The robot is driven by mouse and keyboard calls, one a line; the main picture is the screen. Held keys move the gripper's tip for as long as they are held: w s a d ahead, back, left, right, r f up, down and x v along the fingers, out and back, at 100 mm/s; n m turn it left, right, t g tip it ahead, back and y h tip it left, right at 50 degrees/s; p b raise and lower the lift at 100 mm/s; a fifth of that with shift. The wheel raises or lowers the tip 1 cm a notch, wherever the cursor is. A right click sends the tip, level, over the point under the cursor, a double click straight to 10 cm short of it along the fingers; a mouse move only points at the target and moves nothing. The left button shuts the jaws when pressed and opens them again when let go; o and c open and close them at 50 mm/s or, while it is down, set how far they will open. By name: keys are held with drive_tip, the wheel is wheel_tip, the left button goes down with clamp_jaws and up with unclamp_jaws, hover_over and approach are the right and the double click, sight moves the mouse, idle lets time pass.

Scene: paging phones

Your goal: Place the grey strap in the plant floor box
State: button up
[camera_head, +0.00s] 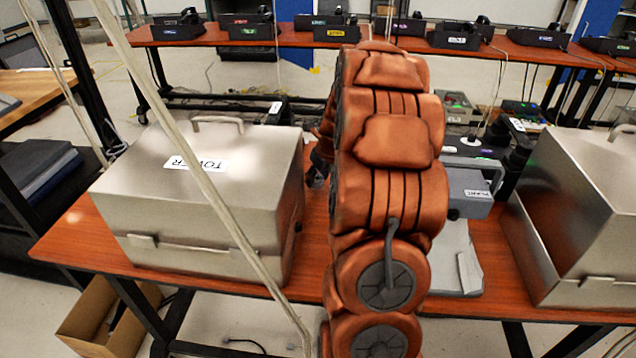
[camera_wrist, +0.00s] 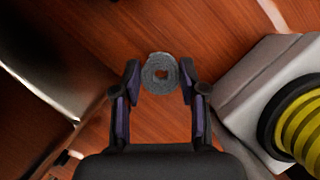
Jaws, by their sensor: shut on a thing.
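The grey strap (camera_wrist: 160,73) is a small rolled ring in the wrist view, between the fingertips of my gripper (camera_wrist: 161,88). My gripper is shut on it, with the wooden table top behind it. In the head view my own arm hides the gripper and strap. A grey box with a handle (camera_head: 468,190) stands on the table just right of my arm; its small label seems to read PLANT. My arm covers its left part. Whether it is open inside cannot be told.
A large metal box labelled TOWER (camera_head: 200,205) stands on the table at left. Another large metal box (camera_head: 585,215) stands at right. A grey flat thing (camera_head: 458,262) lies at the front edge. The wrist view shows a yellow-black round thing (camera_wrist: 300,120) at right.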

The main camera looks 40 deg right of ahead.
drive_tip(key=shift+f, duration=1.3)
drive_tip(key=o, duration=0.8)
drive_tip(key=shift+f, duration=0.1)
